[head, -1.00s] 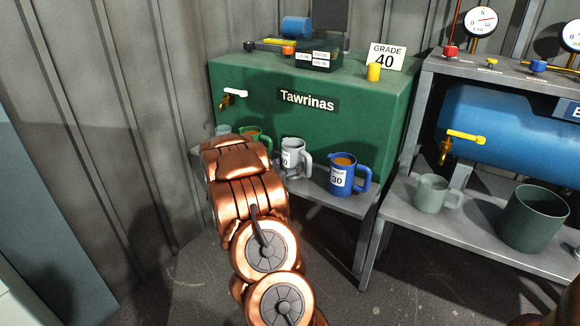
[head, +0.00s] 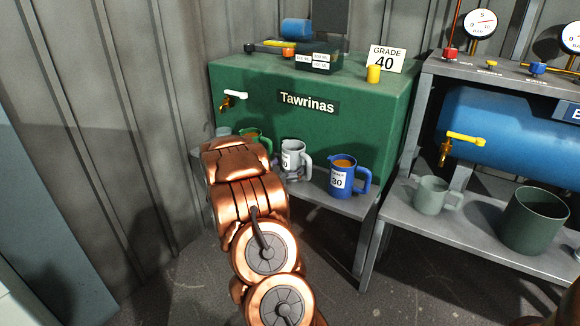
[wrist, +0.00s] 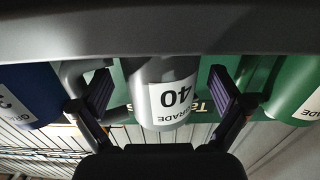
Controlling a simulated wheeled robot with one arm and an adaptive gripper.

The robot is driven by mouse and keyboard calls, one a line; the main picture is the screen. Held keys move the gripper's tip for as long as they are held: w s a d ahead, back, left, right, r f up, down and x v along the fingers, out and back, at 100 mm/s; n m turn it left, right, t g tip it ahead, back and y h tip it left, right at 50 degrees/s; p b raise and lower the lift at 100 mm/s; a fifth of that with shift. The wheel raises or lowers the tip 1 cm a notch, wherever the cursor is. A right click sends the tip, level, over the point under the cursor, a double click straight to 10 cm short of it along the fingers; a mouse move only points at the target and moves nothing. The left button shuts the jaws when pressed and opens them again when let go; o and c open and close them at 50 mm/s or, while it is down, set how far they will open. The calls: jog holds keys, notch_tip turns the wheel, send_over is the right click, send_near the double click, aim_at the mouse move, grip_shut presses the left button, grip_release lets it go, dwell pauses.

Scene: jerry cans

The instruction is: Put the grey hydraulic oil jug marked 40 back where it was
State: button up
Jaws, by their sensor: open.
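The grey jug marked 40 (head: 291,152) stands upright on the grey metal shelf (head: 338,204) in front of the green Tawrinas tank (head: 310,122). In the head view my arm hides part of its label side. In the wrist view, which is upside down, the grey jug (wrist: 165,72) shows its GRADE 40 label between the two fingers. My gripper (wrist: 162,90) is open, with one finger on each side of the jug. Visible gaps lie between the fingers and its body. The jug's handle shows towards the blue jug.
A blue jug marked 30 (head: 342,178) stands to the right of the grey one. A green jug (head: 252,137) stands to the left, partly behind my arm. A pale mug (head: 432,194) and a dark green pot (head: 533,220) stand on the right-hand shelf.

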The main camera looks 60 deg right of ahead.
jog(key=a+p, duration=0.2)
jog(key=a, duration=1)
jog(key=shift+s, duration=0.15)
